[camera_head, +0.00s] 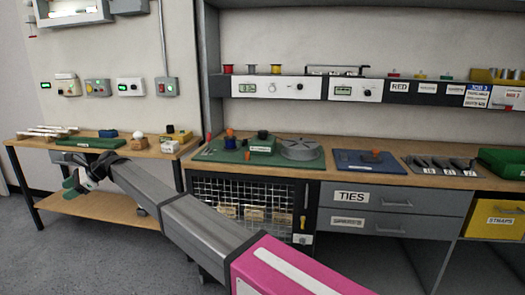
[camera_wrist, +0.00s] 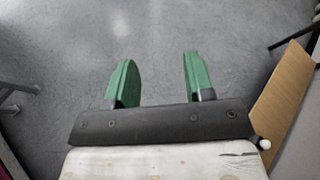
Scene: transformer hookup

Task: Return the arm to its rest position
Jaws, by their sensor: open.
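My gripper (camera_head: 76,180) is at the far end of my outstretched arm, in front of the left side table in the head view. Its two green fingers show in the wrist view (camera_wrist: 158,82), spread apart with only grey floor beyond them. The gripper is open and empty. It points down toward the floor, beside the table's edge. In the head view the wrist partly hides the fingers.
The left side table (camera_head: 150,150) has a lower shelf (camera_head: 115,206) and carries small parts and a green mat. Its wooden edge (camera_wrist: 282,105) is at the right in the wrist view. The long workbench (camera_head: 340,172) stands to the right. Open floor (camera_head: 80,260) lies in front.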

